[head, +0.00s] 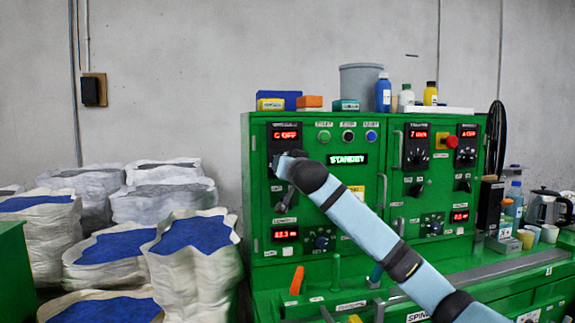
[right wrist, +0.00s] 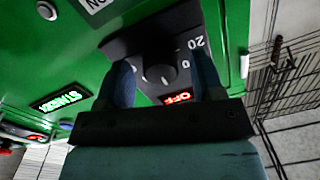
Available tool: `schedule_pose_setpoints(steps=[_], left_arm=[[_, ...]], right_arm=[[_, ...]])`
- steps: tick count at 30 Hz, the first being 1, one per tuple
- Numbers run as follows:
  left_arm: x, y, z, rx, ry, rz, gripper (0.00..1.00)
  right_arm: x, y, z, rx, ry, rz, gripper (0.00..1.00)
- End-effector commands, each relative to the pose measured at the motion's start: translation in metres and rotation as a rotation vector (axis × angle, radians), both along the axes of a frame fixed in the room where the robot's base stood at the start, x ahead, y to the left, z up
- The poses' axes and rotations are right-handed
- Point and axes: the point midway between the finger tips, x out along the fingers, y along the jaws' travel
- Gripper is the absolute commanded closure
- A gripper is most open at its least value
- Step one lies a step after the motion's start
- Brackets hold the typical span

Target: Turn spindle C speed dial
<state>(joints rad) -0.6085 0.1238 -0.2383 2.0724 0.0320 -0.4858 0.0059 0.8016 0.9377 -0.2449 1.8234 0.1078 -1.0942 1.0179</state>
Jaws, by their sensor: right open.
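The spindle C panel is a black plate (head: 283,147) at the upper left of the green cabinet, with a red display (head: 285,135) that seems to read "C OFF". In the right wrist view its dial (right wrist: 158,74) is a dark round knob with a light pointer mark, beside the red OFF display (right wrist: 178,97). My right gripper (head: 277,165) is at this panel and hides the dial in the head view. In the right wrist view the open gripper (right wrist: 164,78) has one finger on each side of the dial, with gaps showing. My left gripper is not in view.
A green STANDBY display (head: 347,159) and several buttons sit right of the panel. Another dial panel (head: 417,146) is further right. White sacks with blue contents (head: 188,238) stand left of the cabinet. Bottles and boxes stand on the cabinet top.

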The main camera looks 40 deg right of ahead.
Motion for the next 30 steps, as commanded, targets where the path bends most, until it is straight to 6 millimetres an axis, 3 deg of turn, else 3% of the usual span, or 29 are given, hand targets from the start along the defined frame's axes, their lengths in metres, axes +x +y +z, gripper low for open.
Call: schedule_pose_setpoints(steps=[12,19,30], left_arm=[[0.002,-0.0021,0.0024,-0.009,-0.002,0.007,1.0],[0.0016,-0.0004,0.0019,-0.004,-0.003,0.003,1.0],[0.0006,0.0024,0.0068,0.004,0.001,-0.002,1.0]], right_arm=[[0.009,-0.0044,-0.0003,0.0,0.0,0.0,0.39],[0.0088,-0.0043,-0.0003,0.0,0.0,0.0,0.88],[0.009,-0.0042,0.001,-0.043,0.025,0.0,0.88]])
